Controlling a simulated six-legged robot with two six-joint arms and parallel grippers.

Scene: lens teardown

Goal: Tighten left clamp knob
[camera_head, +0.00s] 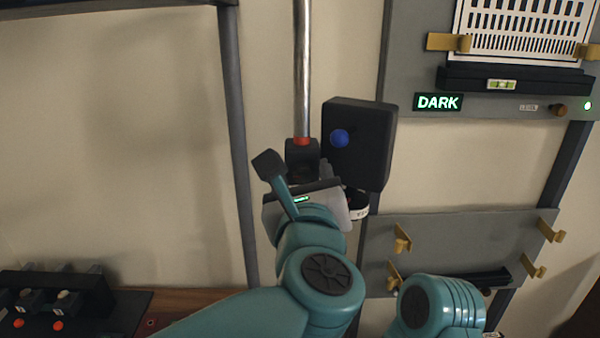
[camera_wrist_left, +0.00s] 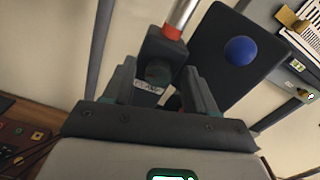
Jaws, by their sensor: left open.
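A black clamp block (camera_head: 302,152) sits on a vertical steel rod (camera_head: 302,70), just under a red ring (camera_head: 301,141). In the left wrist view, the block (camera_wrist_left: 160,48) carries a dark round knob (camera_wrist_left: 158,71) on its face, with a small pale label below it. My left gripper (camera_wrist_left: 160,78) is open, with one finger on each side of the knob; I cannot tell whether they touch it. In the head view, my left gripper (camera_head: 306,181) is just below the block, and its wrist hides the fingers' lower part.
A black box with a blue ball knob (camera_head: 339,138) stands close right of the clamp. A grey panel with a DARK display (camera_head: 438,102) is upper right. A lower grey shelf with brass hooks (camera_head: 402,239) is beneath. A black rack (camera_head: 60,300) stands lower left.

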